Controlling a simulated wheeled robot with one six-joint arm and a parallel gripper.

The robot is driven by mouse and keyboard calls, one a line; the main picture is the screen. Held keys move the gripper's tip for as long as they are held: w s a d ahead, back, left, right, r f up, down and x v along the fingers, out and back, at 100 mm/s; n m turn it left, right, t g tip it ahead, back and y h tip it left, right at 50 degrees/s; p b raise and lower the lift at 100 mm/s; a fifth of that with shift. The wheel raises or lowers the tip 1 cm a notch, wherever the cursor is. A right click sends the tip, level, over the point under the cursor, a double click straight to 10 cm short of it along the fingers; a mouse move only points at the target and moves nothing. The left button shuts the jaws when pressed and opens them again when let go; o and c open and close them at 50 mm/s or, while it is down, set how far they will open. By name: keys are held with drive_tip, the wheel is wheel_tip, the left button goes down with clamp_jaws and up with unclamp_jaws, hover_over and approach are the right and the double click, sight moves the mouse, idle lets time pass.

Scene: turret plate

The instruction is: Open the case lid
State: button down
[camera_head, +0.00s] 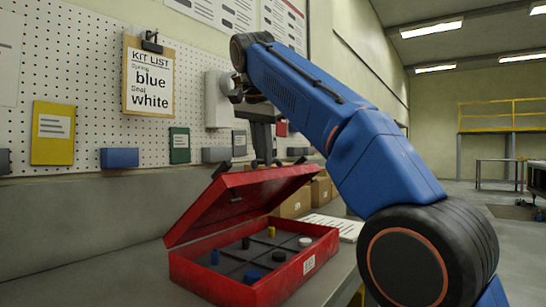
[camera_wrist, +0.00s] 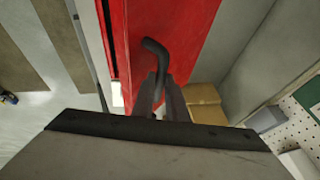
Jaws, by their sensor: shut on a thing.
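The red case (camera_head: 230,289) stands on the grey bench with its red lid (camera_head: 255,183) tilted up and partly open. My gripper (camera_head: 264,163) is at the upper edge of the lid. In the wrist view my gripper (camera_wrist: 164,90) is shut on a black bent handle (camera_wrist: 155,47) on the red lid (camera_wrist: 190,35). The fingers hide part of the handle. Inside the case are several small parts in compartments, among them a blue one (camera_head: 214,257), a yellow one (camera_head: 271,231) and a white ring (camera_head: 305,241).
Cardboard boxes (camera_head: 293,205) and a white sheet (camera_head: 340,226) lie behind and right of the case on the bench (camera_head: 130,278). A pegboard (camera_head: 85,90) stands behind with a kit list clipboard (camera_head: 149,100) reading blue spring, white seal. Bench left of the case is clear.

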drive_tip(key=shift+w+a, duration=0.5)
drive_tip(key=shift+a, duration=0.3)
drive_tip(key=c, duration=1.8)
unclamp_jaws()
drive_tip(key=shift+w+a+f, duration=0.1)
drive_tip(key=shift+a+f, duration=0.05)
drive_tip(key=shift+o, duration=0.2)
drive_tip(key=shift+w+a, duration=0.15)
drive_tip(key=shift+a, duration=0.1)
drive_tip(key=shift+s+d+r, duration=0.25)
drive_tip(key=shift+s+d, duration=0.05)
drive_tip(key=shift+d, duration=0.05)
drive_tip(key=shift+r, duration=0.1)
drive_tip(key=shift+s+r, duration=0.15)
drive_tip(key=shift+r, duration=0.15)
drive_tip(key=shift+s+a+r, duration=0.1)
drive_tip(key=shift+r, duration=0.1)
